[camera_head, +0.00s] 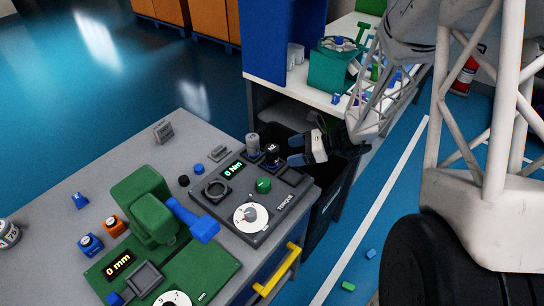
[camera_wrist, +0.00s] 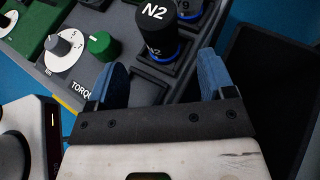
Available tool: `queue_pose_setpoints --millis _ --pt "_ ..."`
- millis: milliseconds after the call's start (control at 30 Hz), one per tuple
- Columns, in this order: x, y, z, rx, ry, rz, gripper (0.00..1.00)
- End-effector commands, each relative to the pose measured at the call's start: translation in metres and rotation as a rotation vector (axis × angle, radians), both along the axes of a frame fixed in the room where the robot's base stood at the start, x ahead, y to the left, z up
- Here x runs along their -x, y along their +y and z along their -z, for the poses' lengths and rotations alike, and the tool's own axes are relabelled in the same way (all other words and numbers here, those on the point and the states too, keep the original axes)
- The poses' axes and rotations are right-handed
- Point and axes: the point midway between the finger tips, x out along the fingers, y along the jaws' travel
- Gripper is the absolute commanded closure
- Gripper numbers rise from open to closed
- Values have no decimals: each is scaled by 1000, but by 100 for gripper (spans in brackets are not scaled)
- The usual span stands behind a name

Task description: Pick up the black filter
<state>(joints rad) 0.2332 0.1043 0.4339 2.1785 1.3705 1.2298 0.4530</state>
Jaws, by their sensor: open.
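A black cylinder marked N2 (camera_wrist: 158,42), which looks like the black filter, stands upright in a square slot of the dark torque unit (camera_head: 283,219). It also shows in the head view (camera_head: 272,152), at the unit's back right corner. My gripper (camera_head: 297,150) is open, just right of the cylinder in the head view. In the wrist view its two blue fingers (camera_wrist: 162,75) point toward the cylinder, which lies ahead between their directions. The gap between the fingers is empty. Contact with the cylinder cannot be made out.
A second cylinder (camera_head: 252,143) stands close left of the N2 one. A green knob (camera_head: 263,185) and a white dial (camera_head: 250,216) are on the torque unit. A small black piece (camera_head: 184,180) lies on the grey table. A dark bin (camera_head: 318,205) stands beside the table below my gripper.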

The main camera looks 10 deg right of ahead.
Motion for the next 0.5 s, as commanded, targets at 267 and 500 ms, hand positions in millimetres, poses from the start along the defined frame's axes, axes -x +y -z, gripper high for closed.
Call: queue_pose_setpoints --millis 267,500 --pt "-2 11 5 1 1 -2 24" --pt "-4 23 10 1 0 -2 24"
